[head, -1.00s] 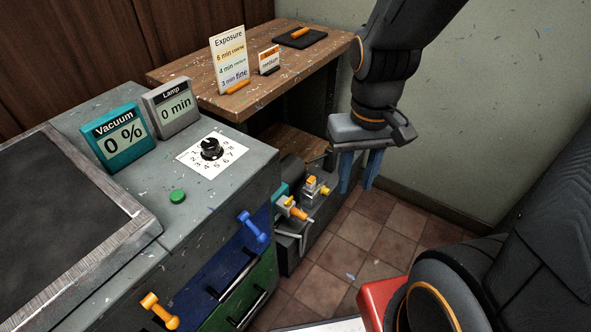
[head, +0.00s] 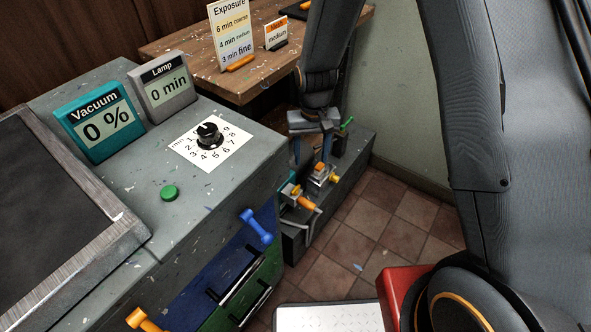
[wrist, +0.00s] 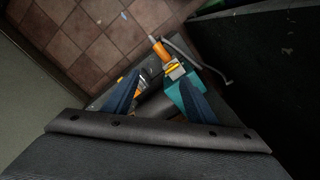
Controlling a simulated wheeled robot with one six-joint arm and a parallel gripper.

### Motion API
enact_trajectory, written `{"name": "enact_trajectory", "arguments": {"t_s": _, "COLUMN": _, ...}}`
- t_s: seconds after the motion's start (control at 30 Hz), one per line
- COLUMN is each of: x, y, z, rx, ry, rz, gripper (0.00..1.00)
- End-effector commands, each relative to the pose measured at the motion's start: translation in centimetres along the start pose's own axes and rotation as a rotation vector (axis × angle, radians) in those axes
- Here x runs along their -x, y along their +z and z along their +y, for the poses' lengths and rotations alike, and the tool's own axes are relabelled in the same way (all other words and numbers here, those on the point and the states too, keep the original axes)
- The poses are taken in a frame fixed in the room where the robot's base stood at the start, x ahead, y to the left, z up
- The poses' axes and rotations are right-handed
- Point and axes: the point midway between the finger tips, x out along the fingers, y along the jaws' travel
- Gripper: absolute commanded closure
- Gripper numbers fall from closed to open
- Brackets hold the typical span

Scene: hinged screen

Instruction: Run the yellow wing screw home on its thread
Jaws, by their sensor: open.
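A small yellow knob-like piece (head: 334,179), which looks like the wing screw, sits on a low grey fitting beside the cabinet in the head view. Its wings and thread are too small to make out. Next to it is a fitting with an orange handle (head: 306,204), also seen in the wrist view (wrist: 158,48). My gripper (head: 311,153) is open, its blue fingers pointing down just above and behind these fittings. In the wrist view, the gripper (wrist: 160,88) has one orange-and-yellow fitting (wrist: 142,84) partly hidden by its left finger. Nothing is between the fingers that I can tell is held.
The grey cabinet (head: 200,245) with a blue lever (head: 256,227) stands close at left. A wooden table (head: 190,52) with sign cards is behind. A green-handled fitting (head: 346,122) is at the far end of the low ledge.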

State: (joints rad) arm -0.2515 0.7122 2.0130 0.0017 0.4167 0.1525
Motion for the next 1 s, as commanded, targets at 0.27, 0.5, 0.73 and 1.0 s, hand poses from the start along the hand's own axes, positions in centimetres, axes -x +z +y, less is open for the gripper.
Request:
{"name": "enact_trajectory", "arguments": {"t_s": 0.27, "x": -7.8, "y": -2.7, "z": -3.6, "rx": 0.023, "ry": 0.001, "rz": -0.001, "gripper": 0.48}}
{"name": "enact_trajectory", "arguments": {"t_s": 0.5, "x": -9.7, "y": -3.1, "z": -4.1, "rx": 0.026, "ry": 0.001, "rz": 0.000, "gripper": 0.48}}
{"name": "enact_trajectory", "arguments": {"t_s": 0.73, "x": -12.6, "y": -3.1, "z": -4.0, "rx": 0.026, "ry": 0.001, "rz": 0.000, "gripper": 0.48}}
{"name": "enact_trajectory", "arguments": {"t_s": 1.0, "x": -16.3, "y": -3.1, "z": -4.0, "rx": 0.026, "ry": 0.001, "rz": -0.001, "gripper": 0.48}}
